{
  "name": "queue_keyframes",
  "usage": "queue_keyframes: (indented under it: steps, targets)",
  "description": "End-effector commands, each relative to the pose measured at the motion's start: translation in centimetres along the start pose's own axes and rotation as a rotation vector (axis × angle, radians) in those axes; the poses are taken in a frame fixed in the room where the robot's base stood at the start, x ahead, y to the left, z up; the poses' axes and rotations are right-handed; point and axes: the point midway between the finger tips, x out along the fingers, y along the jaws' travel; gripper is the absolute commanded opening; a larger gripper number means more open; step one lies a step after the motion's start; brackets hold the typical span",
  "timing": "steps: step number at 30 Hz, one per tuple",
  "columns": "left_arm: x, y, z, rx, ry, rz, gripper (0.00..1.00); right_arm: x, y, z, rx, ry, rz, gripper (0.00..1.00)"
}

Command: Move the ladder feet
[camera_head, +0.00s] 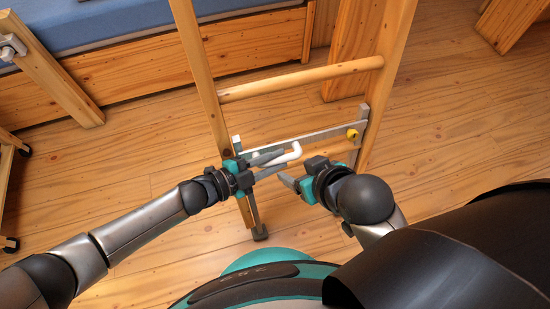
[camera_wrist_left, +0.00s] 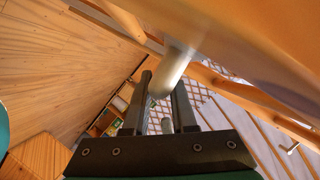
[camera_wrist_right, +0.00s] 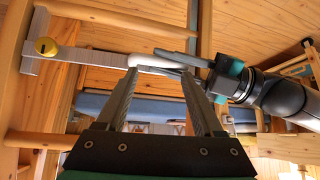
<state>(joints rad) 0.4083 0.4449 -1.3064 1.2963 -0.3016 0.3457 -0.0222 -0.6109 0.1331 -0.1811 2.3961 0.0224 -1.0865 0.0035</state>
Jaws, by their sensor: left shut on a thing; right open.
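A wooden ladder (camera_head: 205,85) stands in front of me, with a rung (camera_head: 300,80) and a metal crossbar (camera_head: 312,137) low between its rails. A yellow knob (camera_head: 352,134) sits at the crossbar's right end; the knob also shows in the right wrist view (camera_wrist_right: 46,46). A dark foot (camera_head: 260,233) is at the bottom of the left rail. My left gripper (camera_head: 283,158) is shut on a white handle (camera_head: 294,151); its pale rod shows between the fingers in the left wrist view (camera_wrist_left: 172,72). My right gripper (camera_head: 284,180) is open and empty, just below and in front of the handle.
A bed with a blue mattress (camera_head: 110,25) and wooden side (camera_head: 150,75) stands behind the ladder. A wooden post with a metal bracket (camera_head: 10,47) is at the upper left.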

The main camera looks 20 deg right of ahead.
Motion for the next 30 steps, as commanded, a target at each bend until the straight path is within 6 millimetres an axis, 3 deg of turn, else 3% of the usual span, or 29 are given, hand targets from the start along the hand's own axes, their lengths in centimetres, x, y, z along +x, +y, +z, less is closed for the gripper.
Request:
queue_keyframes:
  steps: [5, 12, 23, 24, 30]
  targets:
    - [-0.4, -1.6, -1.2, 0.003, 0.008, -0.005, 0.0, -0.9, 1.5, 1.5, 0.007, -0.152, 0.039, 0.69]
    - [-0.8, -3.1, -2.1, 0.004, 0.009, -0.005, 0.0, -0.4, 2.5, 4.3, 0.019, -0.304, 0.065, 0.69]
    - [-0.7, -3.4, -2.2, 0.005, 0.011, -0.009, 0.0, -0.1, 2.7, 4.8, 0.02, -0.324, 0.069, 0.69]
    - [-0.7, -3.5, -2.2, 0.005, 0.012, -0.01, 0.26, -0.1, 2.7, 4.8, 0.02, -0.323, 0.069, 0.69]
    - [-0.7, -3.4, -2.1, 0.003, 0.009, -0.008, 0.48, -0.1, 2.7, 4.8, 0.021, -0.323, 0.069, 0.69]
